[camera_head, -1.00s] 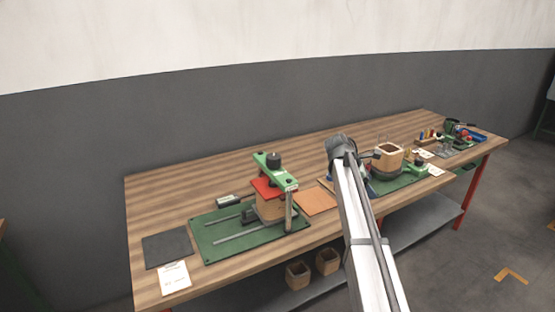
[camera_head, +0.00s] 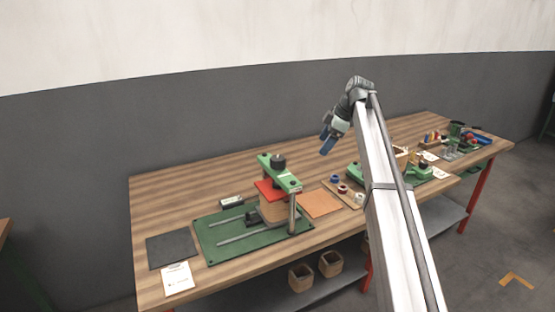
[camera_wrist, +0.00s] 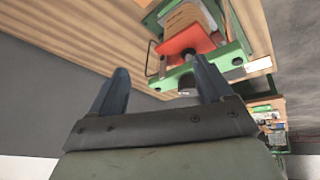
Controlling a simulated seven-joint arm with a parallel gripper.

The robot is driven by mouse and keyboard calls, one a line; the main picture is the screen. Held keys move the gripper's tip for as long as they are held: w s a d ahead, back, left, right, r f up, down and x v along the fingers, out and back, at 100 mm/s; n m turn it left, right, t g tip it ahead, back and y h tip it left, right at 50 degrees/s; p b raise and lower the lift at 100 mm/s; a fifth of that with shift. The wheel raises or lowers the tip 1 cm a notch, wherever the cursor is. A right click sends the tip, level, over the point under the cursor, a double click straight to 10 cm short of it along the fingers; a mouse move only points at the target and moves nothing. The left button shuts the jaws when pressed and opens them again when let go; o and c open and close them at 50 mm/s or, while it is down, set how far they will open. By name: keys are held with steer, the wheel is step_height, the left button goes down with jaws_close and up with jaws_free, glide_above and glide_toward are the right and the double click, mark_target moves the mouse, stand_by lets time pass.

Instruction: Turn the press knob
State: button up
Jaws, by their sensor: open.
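The press knob (camera_head: 278,161) is a dark round knob on top of the green press bar (camera_head: 284,178), which spans a red plate (camera_head: 268,190) and a wooden block (camera_head: 272,210). The press stands on a green base (camera_head: 212,250). My gripper (camera_head: 327,141) is in the air above the table, right of and higher than the knob, with its blue fingers pointing down and left. In the wrist view my gripper (camera_wrist: 160,85) is open with nothing between its fingers. There the knob (camera_wrist: 188,82) shows near the right finger, partly hidden, apart from it as far as I can tell.
An orange mat (camera_head: 319,203) and a small tray with coloured spools (camera_head: 343,188) lie right of the press. A dark mat (camera_head: 171,250) and a paper card (camera_head: 178,279) lie left. The table's back strip is clear. Several parts crowd its right end.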

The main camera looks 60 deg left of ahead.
mark_target(278, 158)
steer(key=s+a+r+g, duration=0.1)
steer(key=s+r+g, duration=0.3)
steer(key=s, duration=0.2)
steer(key=shift+g+y, duration=0.3)
steer(key=x, duration=1.4)
steer(key=shift+s+d, duration=0.15)
steer(key=shift+s, duration=0.1)
steer(key=shift+c, duration=0.5)
steer(key=c, duration=0.9)
steer(key=shift+o, duration=0.2)
